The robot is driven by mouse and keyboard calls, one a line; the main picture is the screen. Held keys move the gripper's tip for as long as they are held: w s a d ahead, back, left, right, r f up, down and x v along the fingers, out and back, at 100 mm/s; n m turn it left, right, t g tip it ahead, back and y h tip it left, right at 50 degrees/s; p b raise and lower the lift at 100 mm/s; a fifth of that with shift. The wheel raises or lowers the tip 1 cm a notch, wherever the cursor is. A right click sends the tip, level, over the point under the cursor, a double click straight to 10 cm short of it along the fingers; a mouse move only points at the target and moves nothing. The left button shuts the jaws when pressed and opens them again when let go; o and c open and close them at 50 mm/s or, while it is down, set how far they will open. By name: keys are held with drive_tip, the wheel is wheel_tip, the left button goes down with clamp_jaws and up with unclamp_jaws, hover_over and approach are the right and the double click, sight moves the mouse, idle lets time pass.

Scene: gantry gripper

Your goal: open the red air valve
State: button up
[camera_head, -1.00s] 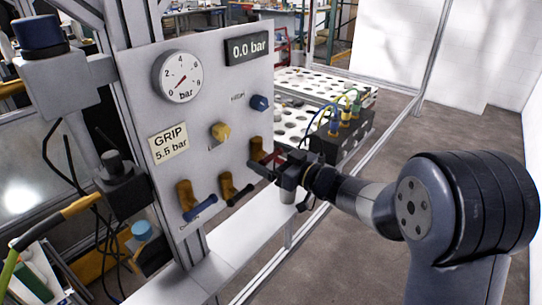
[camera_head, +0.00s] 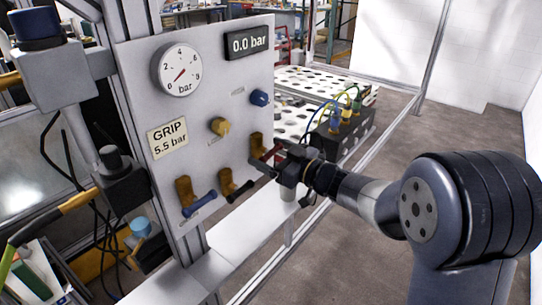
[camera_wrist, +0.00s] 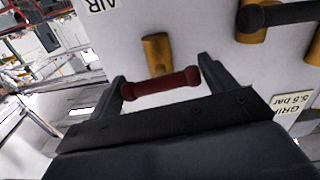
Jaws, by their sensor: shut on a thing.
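The red air valve has a brass body (camera_head: 256,144) on the grey panel (camera_head: 215,95), and its dark red lever (camera_wrist: 161,84) lies between my two fingers in the wrist view. In the head view the lever (camera_head: 271,154) is mostly hidden by my gripper (camera_head: 266,163). My gripper (camera_wrist: 163,88) is shut on the lever, with one finger at each of its ends. The brass body (camera_wrist: 157,53) also shows just beyond the lever. The panel reads 0.0 bar on the display (camera_head: 248,41), and the dial gauge (camera_head: 179,73) needle points low left.
A black-handled valve (camera_head: 234,186) and a blue-handled valve (camera_head: 193,198) sit left of the red one. A black block with hoses (camera_head: 341,132) stands behind my gripper.

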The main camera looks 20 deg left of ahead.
drive_tip(key=n+b, duration=0.4)
drive_tip(key=n, duration=0.1)
drive_tip(key=shift+f, duration=0.2)
drive_tip(key=shift+r+n+b, duration=0.15)
drive_tip(key=shift+n+b, duration=1.4)
drive_tip(key=shift+n, duration=0.65)
drive_tip(key=o, duration=0.7)
drive_tip(key=shift+c, duration=0.2)
drive_tip(key=v, duration=1)
drive_tip(key=shift+s+d+b, duration=0.15)
drive_tip(key=shift+d+b, duration=0.2)
drive_tip(key=shift+b, duration=0.05)
drive_tip(key=shift+c, duration=0.2)
